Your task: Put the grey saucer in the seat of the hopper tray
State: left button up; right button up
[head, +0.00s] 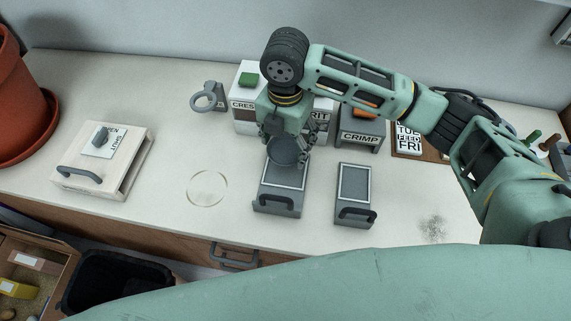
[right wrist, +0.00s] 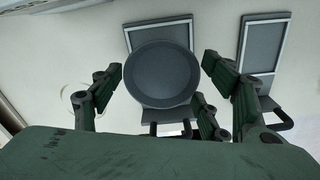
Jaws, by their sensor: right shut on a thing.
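The grey saucer (head: 284,152) is a round, dark, shallow dish. My right gripper (head: 286,138) points down and is shut on it, with fingers on either side of the saucer (right wrist: 162,74) in the right wrist view. The saucer is over the back part of a grey tray (head: 279,199) with a pale-edged panel and a front handle, and covers part of that panel. I cannot tell how large the gap below it is. A second, similar grey tray (head: 355,190) stands to the right, empty. No label shows which one is the hopper tray. My left gripper is out of view.
Behind are a white box with a green block (head: 249,79) and a grey block labelled CRIMP (head: 361,137). A pale box with a handle (head: 100,165) is at left, beside a terracotta pot (head: 22,115). The counter around a faint ring mark (head: 207,188) is clear.

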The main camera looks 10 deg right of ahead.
aim_at(286, 168)
jog(key=shift+s+f+p, duration=0.1)
jog(key=shift+f+p, duration=0.2)
jog(key=shift+f, duration=3.6)
jog(key=o, duration=1)
jog(key=shift+f, duration=0.1)
jog(key=shift+c, duration=0.2)
notch_tip(286, 168, up, 12)
jog(key=shift+r+b, duration=0.15)
jog(key=shift+b, duration=0.45)
jog(key=shift+s, duration=0.1)
